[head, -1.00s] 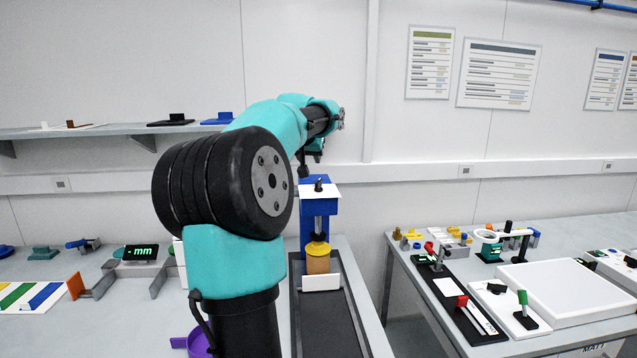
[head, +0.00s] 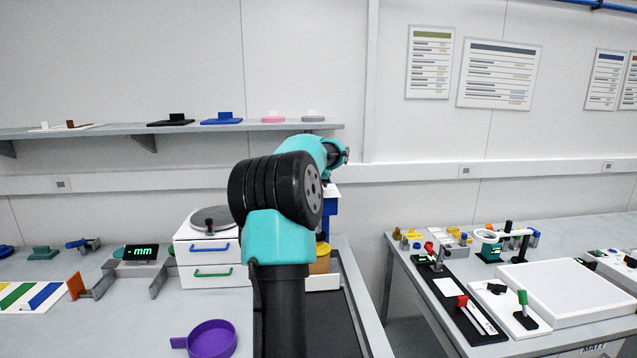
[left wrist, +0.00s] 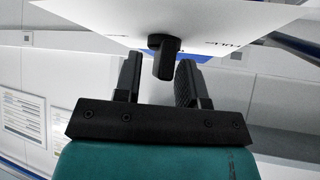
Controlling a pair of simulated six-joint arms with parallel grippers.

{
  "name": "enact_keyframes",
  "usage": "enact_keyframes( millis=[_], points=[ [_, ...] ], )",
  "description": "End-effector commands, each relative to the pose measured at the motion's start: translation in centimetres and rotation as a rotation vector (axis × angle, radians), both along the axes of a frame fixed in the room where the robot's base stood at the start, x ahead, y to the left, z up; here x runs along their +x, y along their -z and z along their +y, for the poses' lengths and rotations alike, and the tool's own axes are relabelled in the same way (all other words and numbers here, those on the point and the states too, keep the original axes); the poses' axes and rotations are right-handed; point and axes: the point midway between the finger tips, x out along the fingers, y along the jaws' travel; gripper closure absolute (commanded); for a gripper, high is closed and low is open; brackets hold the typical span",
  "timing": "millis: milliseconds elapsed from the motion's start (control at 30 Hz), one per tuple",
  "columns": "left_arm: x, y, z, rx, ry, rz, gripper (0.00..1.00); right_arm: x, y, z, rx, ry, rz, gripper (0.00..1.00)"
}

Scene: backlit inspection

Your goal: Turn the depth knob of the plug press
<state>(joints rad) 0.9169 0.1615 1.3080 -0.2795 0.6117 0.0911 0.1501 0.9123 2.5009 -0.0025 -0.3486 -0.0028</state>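The blue plug press (head: 331,215) stands at the back of the dark tray, mostly hidden behind my arm in the head view. A yellow part (head: 323,248) and a tan block (head: 320,264) show below it. In the left wrist view the black depth knob (left wrist: 164,58) sticks out from a white printed plate (left wrist: 200,18). My left gripper (left wrist: 160,70) is open, with its fingertips either side of the knob. No grip on it shows, and contact cannot be told. My right gripper is not in view.
A white drawer unit (head: 208,250) stands left of my arm, with a purple pan (head: 211,338) in front. A shelf (head: 100,132) runs along the wall behind. A second table (head: 400,258) with small fixtures stands at the right, across a gap.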

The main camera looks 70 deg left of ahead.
Motion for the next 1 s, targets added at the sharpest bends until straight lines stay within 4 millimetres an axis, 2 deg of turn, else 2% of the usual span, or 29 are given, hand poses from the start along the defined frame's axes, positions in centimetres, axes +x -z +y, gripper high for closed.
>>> enact_keyframes(
  millis=[367,733,1000],
  points=[
    [0.20,0.30,0.29,0.000,-0.001,-0.001,0.64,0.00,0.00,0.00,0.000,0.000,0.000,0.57],
    [0.20,0.30,0.27,0.000,-0.001,-0.001,0.99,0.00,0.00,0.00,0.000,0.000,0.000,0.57],
    [0.20,0.30,0.27,0.000,-0.002,-0.001,1.00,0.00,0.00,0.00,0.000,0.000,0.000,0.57]
  ],
)
